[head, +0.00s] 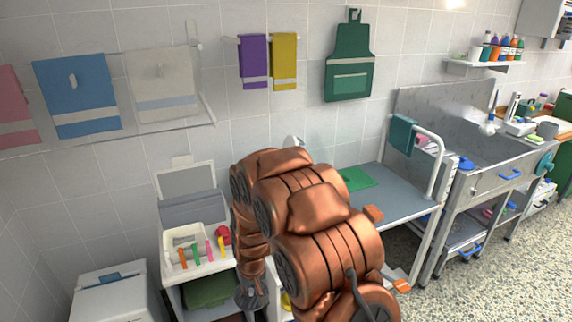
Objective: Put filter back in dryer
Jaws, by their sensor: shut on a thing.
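My copper-coloured arm fills the middle of the head view and reaches down at the left. My gripper (252,294) shows as a small dark shape below the arm, by the right side of the white cart. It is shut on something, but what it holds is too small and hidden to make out. I cannot pick out the filter. A white appliance (112,292) with a handle on top stands at the lower left and may be the dryer; no filter slot can be made out on it.
A white tray (168,270) of coloured tools sits on the cart, above a green item (208,290). A grey-topped table (392,194) stands right of my arm, then a metal sink unit (462,188). Towels (78,96) hang on the wall. Speckled floor (500,285) is clear at lower right.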

